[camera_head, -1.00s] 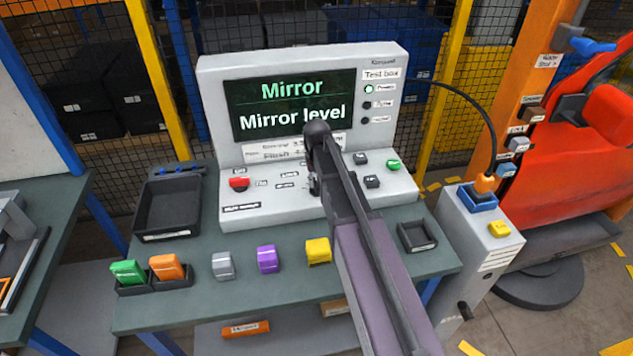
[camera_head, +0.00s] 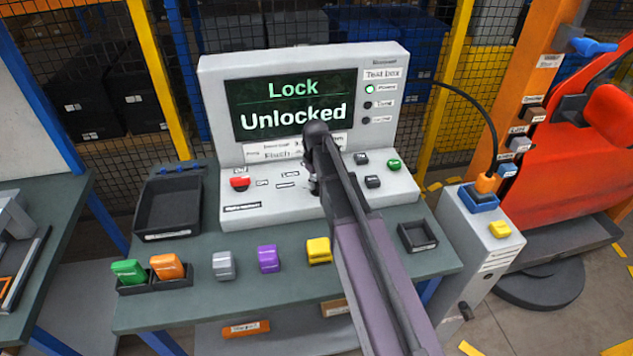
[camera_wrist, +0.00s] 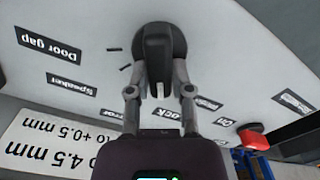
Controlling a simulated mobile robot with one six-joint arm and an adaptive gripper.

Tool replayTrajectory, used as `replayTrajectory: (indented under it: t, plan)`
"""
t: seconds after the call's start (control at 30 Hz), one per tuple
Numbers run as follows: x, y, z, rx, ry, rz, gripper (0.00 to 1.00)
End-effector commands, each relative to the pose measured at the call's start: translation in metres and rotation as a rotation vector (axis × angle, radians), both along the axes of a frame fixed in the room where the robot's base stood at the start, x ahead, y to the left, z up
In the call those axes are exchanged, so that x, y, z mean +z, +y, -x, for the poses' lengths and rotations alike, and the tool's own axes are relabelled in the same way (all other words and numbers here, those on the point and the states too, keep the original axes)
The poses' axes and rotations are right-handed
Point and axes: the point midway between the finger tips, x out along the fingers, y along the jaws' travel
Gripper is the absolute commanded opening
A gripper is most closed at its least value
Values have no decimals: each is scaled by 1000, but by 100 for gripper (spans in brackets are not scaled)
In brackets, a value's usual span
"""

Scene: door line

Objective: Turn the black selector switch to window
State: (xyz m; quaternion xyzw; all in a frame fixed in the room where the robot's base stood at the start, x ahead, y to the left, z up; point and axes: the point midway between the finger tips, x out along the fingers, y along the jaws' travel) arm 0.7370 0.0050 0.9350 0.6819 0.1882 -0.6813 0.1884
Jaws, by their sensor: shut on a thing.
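The black selector switch (camera_wrist: 157,50) shows in the wrist view as a round dark knob with a raised bar. My gripper (camera_wrist: 158,85) is shut on it, one finger on each side of the bar. Printed labels, partly cut off or hidden, ring the knob on the pale panel. In the head view my arm covers most of the switch and my gripper (camera_head: 314,180). The test box screen (camera_head: 292,103) reads "Lock" and "Unlocked".
A red button (camera_head: 240,183) is left of the switch; dark buttons and a green button (camera_head: 393,164) are right. Coloured blocks, including a yellow one (camera_head: 318,250), stand along the bench front. A black tray (camera_head: 167,235) lies at left.

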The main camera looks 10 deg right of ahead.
Motion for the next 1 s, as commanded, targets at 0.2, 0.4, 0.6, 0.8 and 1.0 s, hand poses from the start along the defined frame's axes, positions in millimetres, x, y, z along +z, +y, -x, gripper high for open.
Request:
replayTrajectory:
  t: [0.2,0.4,0.6,0.8,1.0]
  plan:
    - [0,2,2,203,1,0,0]
    - [0,3,3,361,2,-1,0]
    - [0,3,4,466,2,-1,0]
    - [0,4,5,512,3,0,0]
    - [0,4,5,522,3,0,0]
